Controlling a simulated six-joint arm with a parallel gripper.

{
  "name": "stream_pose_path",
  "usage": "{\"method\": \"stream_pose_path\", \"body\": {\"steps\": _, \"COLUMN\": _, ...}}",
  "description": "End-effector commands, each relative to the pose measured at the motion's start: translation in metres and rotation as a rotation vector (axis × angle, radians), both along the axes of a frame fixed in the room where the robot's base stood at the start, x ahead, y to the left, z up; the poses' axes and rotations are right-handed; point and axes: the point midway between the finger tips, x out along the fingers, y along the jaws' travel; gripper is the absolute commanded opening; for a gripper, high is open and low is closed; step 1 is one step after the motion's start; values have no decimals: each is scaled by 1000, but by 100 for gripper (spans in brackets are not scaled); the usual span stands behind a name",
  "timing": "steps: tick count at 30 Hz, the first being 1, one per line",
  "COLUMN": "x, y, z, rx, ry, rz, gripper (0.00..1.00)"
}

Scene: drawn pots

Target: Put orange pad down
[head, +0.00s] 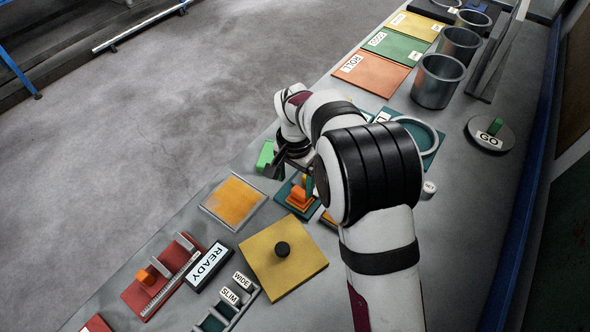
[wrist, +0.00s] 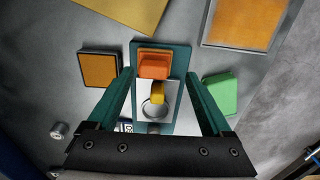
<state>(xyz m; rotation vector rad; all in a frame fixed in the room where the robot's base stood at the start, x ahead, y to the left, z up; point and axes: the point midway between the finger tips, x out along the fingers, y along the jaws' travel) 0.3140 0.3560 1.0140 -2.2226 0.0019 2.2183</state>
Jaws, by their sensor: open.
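A small orange pad (head: 299,196) sits on a teal base (head: 284,190) below my gripper. In the wrist view the orange pad (wrist: 153,66) lies at the far end of the teal base (wrist: 178,50), with a small yellow piece (wrist: 158,93) and a round ring on a pale plate nearer me. My gripper (wrist: 160,75) is open, its two teal fingers on either side of the base. The fingers are apart from the orange pad. In the head view my arm hides part of the base and of my gripper.
A green block (head: 265,156) stands beside the base. A grey-framed orange tray (head: 233,202), a yellow plate with a black knob (head: 283,249) and a dark-framed orange square (wrist: 99,69) lie around it. Metal cups (head: 438,81) and labelled tiles (head: 371,74) stand farther off.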

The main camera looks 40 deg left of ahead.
Motion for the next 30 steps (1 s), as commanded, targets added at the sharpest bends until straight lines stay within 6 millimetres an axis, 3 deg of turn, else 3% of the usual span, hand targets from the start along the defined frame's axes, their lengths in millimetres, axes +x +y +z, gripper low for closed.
{"method": "stream_pose_path", "body": {"steps": 3, "x": 1, "y": 1, "z": 35, "rx": 4, "ry": -3, "rz": 0, "gripper": 84}}
{"method": "stream_pose_path", "body": {"steps": 6, "x": 0, "y": 1, "z": 57, "rx": 3, "ry": -3, "rz": 0, "gripper": 84}}
{"method": "stream_pose_path", "body": {"steps": 9, "x": 0, "y": 0, "z": 70, "rx": 2, "ry": -1, "rz": 0, "gripper": 84}}
{"method": "stream_pose_path", "body": {"steps": 14, "x": 0, "y": -1, "z": 76, "rx": 0, "ry": 0, "rz": -1, "gripper": 84}}
{"method": "stream_pose_path", "body": {"steps": 16, "x": 3, "y": -12, "z": 83, "rx": 3, "ry": 2, "rz": -15, "gripper": 84}}
{"method": "stream_pose_path", "body": {"steps": 17, "x": 5, "y": -24, "z": 90, "rx": 6, "ry": 5, "rz": -29, "gripper": 84}}
{"method": "stream_pose_path", "body": {"steps": 19, "x": 8, "y": -74, "z": 115, "rx": 19, "ry": 15, "rz": -86, "gripper": 84}}
{"method": "stream_pose_path", "body": {"steps": 22, "x": -15, "y": -174, "z": 151, "rx": 47, "ry": 36, "rz": -201, "gripper": 84}}
{"method": "stream_pose_path", "body": {"steps": 24, "x": -51, "y": -235, "z": 163, "rx": 74, "ry": 49, "rz": -280, "gripper": 84}}
{"method": "stream_pose_path", "body": {"steps": 27, "x": -113, "y": -292, "z": 161, "rx": 110, "ry": 56, "rz": -381, "gripper": 84}}
{"method": "stream_pose_path", "body": {"steps": 30, "x": -160, "y": -314, "z": 147, "rx": 137, "ry": 59, "rz": -447, "gripper": 84}}
